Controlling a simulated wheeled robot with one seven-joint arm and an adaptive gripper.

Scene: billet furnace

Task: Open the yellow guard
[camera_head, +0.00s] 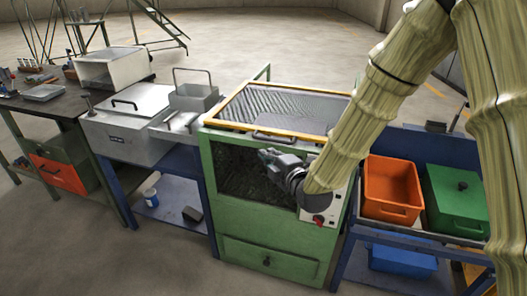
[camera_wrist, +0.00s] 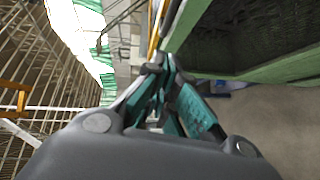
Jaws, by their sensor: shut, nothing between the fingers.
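The yellow guard (camera_head: 230,125) is a yellow-framed mesh panel lying flat over the top of the green furnace cabinet (camera_head: 270,218) in the head view. A dark handle (camera_head: 274,136) sits at its front edge. My gripper (camera_head: 266,154) is in front of the cabinet's upper face, just below the guard's front edge and handle, and looks apart from the handle. In the wrist view my gripper (camera_wrist: 158,62) has its fingers together and empty. A yellow strip (camera_wrist: 155,28), likely the guard's edge, runs just beyond the fingertips there.
A control panel with a red knob (camera_head: 319,220) is on the cabinet front near my arm. An orange bin (camera_head: 390,184) and a green lidded box (camera_head: 455,205) stand to the right. A grey box with a lid (camera_head: 125,120) stands to the left. The floor in front is clear.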

